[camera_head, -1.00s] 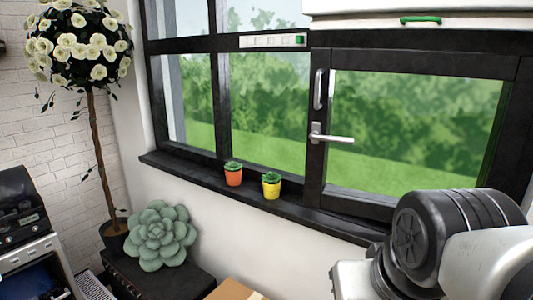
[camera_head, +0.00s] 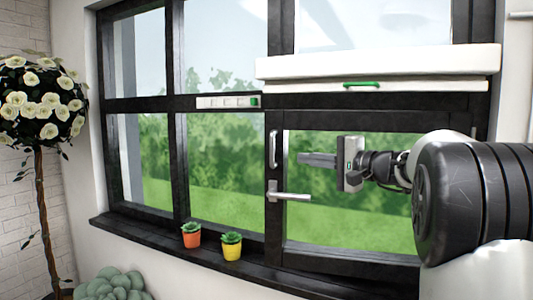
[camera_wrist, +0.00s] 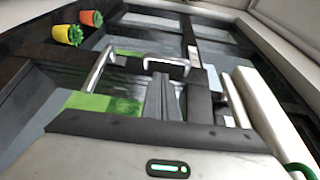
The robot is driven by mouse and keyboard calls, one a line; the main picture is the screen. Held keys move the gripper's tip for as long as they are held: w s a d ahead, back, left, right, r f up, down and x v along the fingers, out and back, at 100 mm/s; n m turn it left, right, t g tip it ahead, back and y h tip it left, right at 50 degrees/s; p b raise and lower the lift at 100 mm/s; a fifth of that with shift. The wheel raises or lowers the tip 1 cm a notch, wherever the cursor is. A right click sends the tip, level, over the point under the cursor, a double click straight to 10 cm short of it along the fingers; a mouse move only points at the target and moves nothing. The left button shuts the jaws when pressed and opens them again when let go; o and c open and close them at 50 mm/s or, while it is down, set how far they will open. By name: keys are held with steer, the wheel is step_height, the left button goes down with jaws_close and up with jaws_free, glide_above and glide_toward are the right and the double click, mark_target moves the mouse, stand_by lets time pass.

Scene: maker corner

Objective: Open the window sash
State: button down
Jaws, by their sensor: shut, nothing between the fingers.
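The window sash (camera_head: 345,262) is the dark-framed lower right pane and looks closed in its frame. A silver lever handle (camera_head: 290,196) on its left stile points level to the right. A slim upright pull handle (camera_head: 273,150) is just above it. My gripper (camera_head: 300,159) is shut and empty in front of the sash glass, fingers pointing left, right of the pull handle and above the lever. In the wrist view, the closed fingers (camera_wrist: 163,80) point toward the pull handle (camera_wrist: 167,64), with the lever (camera_wrist: 95,72) to their left. I see no contact.
An orange pot (camera_head: 191,235) and a yellow pot (camera_head: 231,247) stand on the dark sill (camera_head: 160,238), left of the sash. A white box (camera_head: 400,62) with a green handle (camera_head: 361,85) juts out above it. A flowering tree (camera_head: 42,100) stands far left.

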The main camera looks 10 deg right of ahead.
mark_target(272, 152)
steer(key=shift+t, duration=0.3)
steer(key=p+x, duration=0.1)
steer(key=x, duration=0.2)
steer(key=p+x, duration=0.1)
steer(key=x, duration=0.2)
steer(key=p+x, duration=0.1)
steer(key=x, duration=0.3)
steer(key=shift+w+d+r, duration=0.25)
steer(key=shift+d, duration=0.05)
steer(key=shift+s+f+b, duration=0.15)
steer(key=shift+s+b, duration=0.05)
steer(key=shift+b, duration=0.2)
steer(key=s+b, duration=0.1)
steer(key=s+a+y+b, duration=0.1)
steer(key=shift+s+g, duration=0.4)
